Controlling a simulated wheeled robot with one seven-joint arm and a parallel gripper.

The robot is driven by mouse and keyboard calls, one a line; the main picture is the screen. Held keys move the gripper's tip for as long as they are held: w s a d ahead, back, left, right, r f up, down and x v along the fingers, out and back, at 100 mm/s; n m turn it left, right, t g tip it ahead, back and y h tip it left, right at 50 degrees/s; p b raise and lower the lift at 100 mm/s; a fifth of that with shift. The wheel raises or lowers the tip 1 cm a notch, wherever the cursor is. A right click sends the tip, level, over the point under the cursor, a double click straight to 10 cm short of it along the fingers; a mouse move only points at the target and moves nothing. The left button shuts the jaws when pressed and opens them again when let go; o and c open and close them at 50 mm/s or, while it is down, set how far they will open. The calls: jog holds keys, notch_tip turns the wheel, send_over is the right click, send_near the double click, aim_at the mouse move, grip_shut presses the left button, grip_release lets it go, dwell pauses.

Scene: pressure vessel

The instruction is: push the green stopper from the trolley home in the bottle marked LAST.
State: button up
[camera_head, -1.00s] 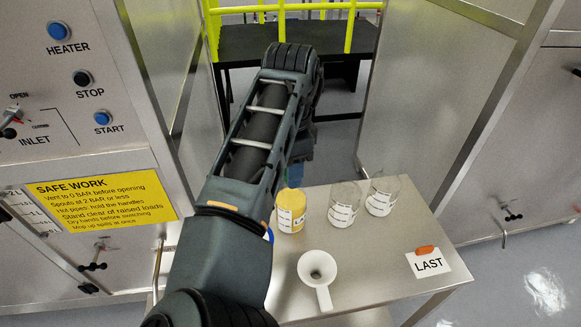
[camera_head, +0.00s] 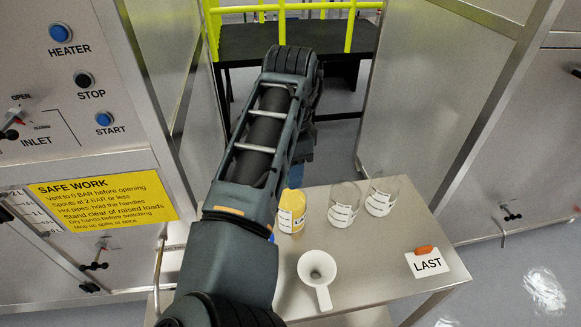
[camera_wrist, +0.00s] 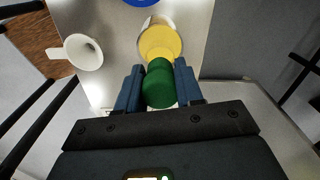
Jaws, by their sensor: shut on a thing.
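The green stopper (camera_wrist: 160,88) is between the two blue fingers of my gripper (camera_wrist: 160,90) in the wrist view. A clear bottle with yellow contents (camera_head: 291,212) stands on the trolley (camera_head: 385,272); its label shows only a first letter L, the rest being hidden. In the wrist view the yellow bottle (camera_wrist: 160,32) lies just beyond the stopper and overlaps it; I cannot tell whether they touch. In the head view my arm hides most of the gripper, and the stopper does not show clearly.
Two clear labelled bottles (camera_head: 343,205) (camera_head: 381,196) stand to the right. A white funnel (camera_head: 317,268) lies in front. A card reading LAST (camera_head: 428,264), with an orange piece (camera_head: 424,249) on it, is at the right. Something blue (camera_wrist: 143,2) is partly visible beyond the yellow bottle.

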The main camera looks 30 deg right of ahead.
jog(key=shift+f+b, duration=0.5)
jog(key=shift+f, duration=0.3)
jog(key=o, duration=1.1)
jog(key=shift+r, duration=0.1)
notch_tip(320, 180, up, 8)
jog(key=shift+f+b, duration=0.2)
jog(key=shift+b, duration=0.15)
jog(key=shift+s, duration=0.1)
